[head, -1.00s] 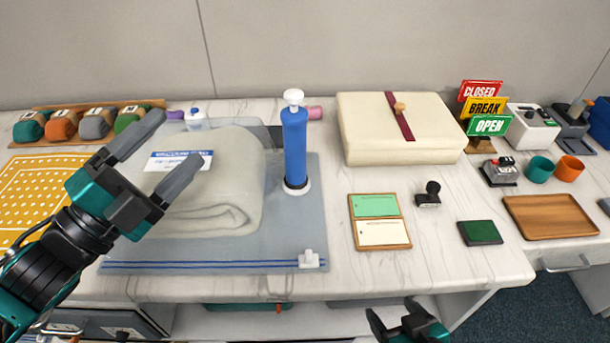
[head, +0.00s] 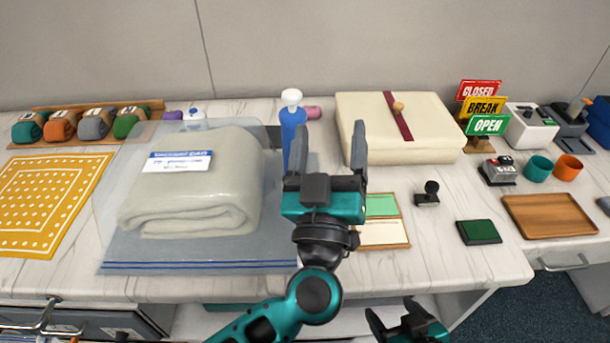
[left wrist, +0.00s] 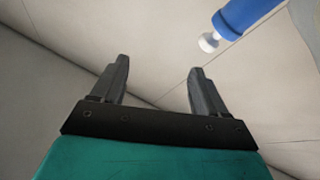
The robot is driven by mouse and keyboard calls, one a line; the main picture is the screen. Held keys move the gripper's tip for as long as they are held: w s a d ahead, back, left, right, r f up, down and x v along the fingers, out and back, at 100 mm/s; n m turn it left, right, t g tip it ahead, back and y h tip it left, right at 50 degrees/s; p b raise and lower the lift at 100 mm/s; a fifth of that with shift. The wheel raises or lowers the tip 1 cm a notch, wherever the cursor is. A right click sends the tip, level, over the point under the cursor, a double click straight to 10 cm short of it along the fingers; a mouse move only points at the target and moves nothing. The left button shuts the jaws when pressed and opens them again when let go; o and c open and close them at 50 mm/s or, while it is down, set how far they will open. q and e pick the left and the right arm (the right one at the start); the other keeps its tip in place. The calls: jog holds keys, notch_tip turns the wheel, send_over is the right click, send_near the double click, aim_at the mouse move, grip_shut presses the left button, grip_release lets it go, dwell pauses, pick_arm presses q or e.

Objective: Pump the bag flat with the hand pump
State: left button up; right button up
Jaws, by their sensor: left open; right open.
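The clear vacuum bag (head: 120,253) lies on the counter with a folded cream blanket (head: 190,205) inside and a white and blue label on top. The blue hand pump (head: 290,122) with a white knob stands upright at the bag's right side; its lower part is hidden behind my left gripper. In the left wrist view the pump (left wrist: 245,15) shows at the top, beyond the fingers. My left gripper (head: 328,150) is open and empty, in front of the pump and to its right. My right gripper (head: 405,322) is open and empty at the counter's front edge.
A cream box (head: 370,105) with a red strap stands behind my left gripper. A card tray (head: 383,236), a stamp (head: 427,196) and a green ink pad (head: 480,232) lie to the right. Rolled cloths (head: 60,127) and a yellow cloth (head: 45,200) are at left.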

aim_at(292, 133)
pick_arm(q)
jog(key=w+a+f+g+y, duration=0.2)
jog(key=a+f+g+y, duration=0.1)
jog(key=f+g+y, duration=0.4)
jog(key=w, duration=0.4)
jog(key=w+a+f+t, duration=0.1)
jog(key=w, duration=0.2)
jog(key=w+a+t, duration=0.1)
jog(key=w, duration=0.3)
jog(key=shift+w+f+h, duration=0.15)
jog(key=shift+w+h, duration=0.15)
jog(key=shift+c, duration=0.2)
